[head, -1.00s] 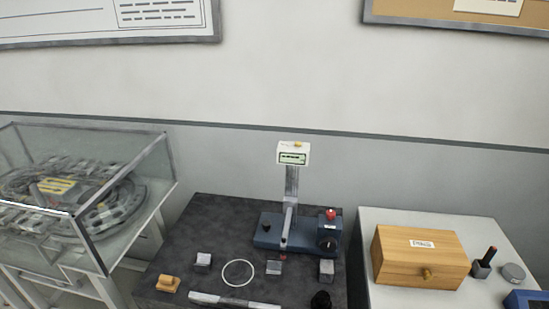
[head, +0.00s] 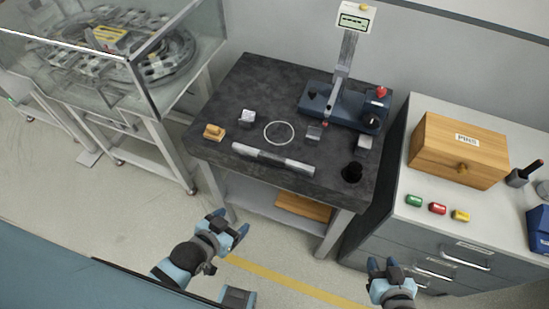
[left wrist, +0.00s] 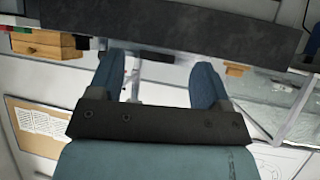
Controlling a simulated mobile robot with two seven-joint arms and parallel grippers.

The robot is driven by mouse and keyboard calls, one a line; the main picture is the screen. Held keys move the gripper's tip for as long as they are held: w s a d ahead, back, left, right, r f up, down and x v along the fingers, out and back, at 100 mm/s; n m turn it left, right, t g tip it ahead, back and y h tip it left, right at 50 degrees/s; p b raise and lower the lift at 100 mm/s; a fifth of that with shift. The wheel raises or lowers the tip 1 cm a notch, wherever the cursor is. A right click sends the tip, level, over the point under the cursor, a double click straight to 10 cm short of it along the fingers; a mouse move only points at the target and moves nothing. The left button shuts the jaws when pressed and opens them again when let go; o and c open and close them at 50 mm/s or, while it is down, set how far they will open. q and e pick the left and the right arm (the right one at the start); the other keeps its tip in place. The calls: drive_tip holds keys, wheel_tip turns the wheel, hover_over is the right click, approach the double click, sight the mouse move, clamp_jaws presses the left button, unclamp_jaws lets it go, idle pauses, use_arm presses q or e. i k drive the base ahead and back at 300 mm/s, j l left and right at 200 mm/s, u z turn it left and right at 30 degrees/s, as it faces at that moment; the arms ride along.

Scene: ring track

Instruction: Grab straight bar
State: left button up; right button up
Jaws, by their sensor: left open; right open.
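The straight bar (head: 273,159) is a long light-grey strip lying near the front edge of the dark bench top (head: 225,115) in the head view. My left gripper (head: 232,226) is open and empty, in front of the bench and below its top, to the left of the bar. It also shows in the left wrist view (left wrist: 165,75), its two blue fingers apart with the dark bench edge beyond them. My right gripper (head: 385,266) is open and empty, low in front of the drawer cabinet, to the right of the bar.
On the bench are a white ring (head: 279,133), several small metal blocks, a wooden piece (head: 213,132), a black cup (head: 352,172) and a blue press with a display (head: 355,18). A wooden box (head: 458,150) stands on the cabinet at right. A glass case (head: 110,45) is at left.

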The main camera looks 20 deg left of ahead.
sight(283, 162)
drive_tip(key=j+z, duration=0.1)
drive_tip(key=j, duration=0.45)
drive_tip(key=j+z, duration=0.1)
drive_tip(key=j, duration=0.45)
drive_tip(key=j+z, duration=0.15)
drive_tip(key=j, duration=0.35)
drive_tip(key=j+z, duration=0.1)
drive_tip(key=j, duration=0.45)
drive_tip(key=j+z, duration=0.1)
drive_tip(key=j, duration=0.45)
drive_tip(key=k+j+z, duration=0.1)
drive_tip(key=j, duration=0.4)
drive_tip(key=k+j+z, duration=0.15)
drive_tip(key=j, duration=0.4)
drive_tip(key=k+j+z, duration=0.1)
drive_tip(key=j, duration=0.4)
